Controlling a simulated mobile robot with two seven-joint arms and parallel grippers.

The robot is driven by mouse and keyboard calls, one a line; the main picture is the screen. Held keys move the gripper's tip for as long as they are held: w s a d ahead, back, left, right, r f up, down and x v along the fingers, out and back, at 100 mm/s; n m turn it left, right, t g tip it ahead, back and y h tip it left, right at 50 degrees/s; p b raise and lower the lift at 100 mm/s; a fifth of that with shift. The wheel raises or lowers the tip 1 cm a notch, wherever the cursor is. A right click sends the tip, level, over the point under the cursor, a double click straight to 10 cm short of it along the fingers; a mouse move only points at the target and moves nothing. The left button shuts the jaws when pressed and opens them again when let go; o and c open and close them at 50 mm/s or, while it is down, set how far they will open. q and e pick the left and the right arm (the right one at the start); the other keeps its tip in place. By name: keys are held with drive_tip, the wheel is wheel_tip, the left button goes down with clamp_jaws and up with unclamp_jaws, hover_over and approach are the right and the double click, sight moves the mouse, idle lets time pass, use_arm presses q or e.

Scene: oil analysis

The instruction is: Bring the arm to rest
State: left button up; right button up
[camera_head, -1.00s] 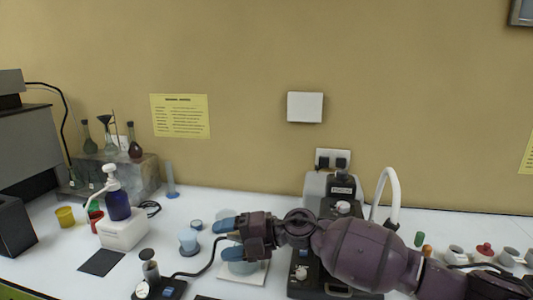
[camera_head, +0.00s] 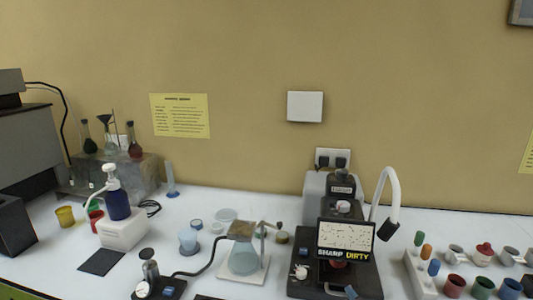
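Neither of my grippers and neither of my arms shows in the head view now. The white bench top (camera_head: 210,207) and everything on it stand free of any gripper.
A flask (camera_head: 243,259) stands on a white plate under a small stand. The black instrument (camera_head: 308,246) with a screen stands right of it. A blue bottle (camera_head: 118,204) sits on a white block at left. Several coloured cups (camera_head: 483,286) are at the right front.

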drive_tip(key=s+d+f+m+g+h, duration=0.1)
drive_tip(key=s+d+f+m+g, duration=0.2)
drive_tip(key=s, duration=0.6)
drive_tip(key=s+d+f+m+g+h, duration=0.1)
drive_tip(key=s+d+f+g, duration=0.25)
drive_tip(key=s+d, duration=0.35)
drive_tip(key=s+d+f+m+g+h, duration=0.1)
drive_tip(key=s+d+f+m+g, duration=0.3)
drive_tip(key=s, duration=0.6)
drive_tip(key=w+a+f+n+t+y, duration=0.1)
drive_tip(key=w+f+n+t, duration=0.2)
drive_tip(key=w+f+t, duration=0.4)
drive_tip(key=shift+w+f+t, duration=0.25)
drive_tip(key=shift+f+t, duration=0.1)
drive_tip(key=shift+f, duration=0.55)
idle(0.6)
